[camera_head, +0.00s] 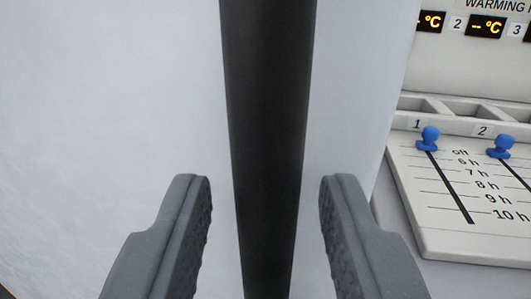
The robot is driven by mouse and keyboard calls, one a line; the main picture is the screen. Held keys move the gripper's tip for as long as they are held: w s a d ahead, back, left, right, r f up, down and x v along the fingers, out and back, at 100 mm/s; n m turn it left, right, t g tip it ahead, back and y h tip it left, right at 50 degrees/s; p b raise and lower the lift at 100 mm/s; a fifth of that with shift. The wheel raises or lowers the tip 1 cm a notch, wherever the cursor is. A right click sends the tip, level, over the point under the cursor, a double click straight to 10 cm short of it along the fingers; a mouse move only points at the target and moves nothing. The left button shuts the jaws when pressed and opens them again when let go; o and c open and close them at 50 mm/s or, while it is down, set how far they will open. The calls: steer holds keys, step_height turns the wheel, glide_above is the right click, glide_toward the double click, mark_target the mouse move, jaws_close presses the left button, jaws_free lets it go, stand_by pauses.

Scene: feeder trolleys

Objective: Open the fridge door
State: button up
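The fridge door (120,100) is a pale, near-white panel that fills the left and middle of the view. A long black upright bar, the door handle (268,110), runs from the top edge to the bottom edge, leaning slightly. My gripper (262,185) is open, with one grey finger on each side of the handle in the picture. A gap shows between each finger and the bar, so neither visibly touches it. How far the fingertips reach in depth around the bar, I cannot tell. The door's right edge shows near the warming unit; whether the door is shut is not clear.
On the right is a warming unit with a slider panel (470,225) marked in hours. Its blue knobs (428,138) stand near the top, at slots 1 and 2. Orange temperature displays (487,27) sit above. The panel lies close to the right of my right finger in the picture.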

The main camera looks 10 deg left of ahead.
steer(key=shift+w+a, duration=0.1)
steer(key=shift+w, duration=0.55)
jaws_close()
steer(key=shift+s, duration=0.2)
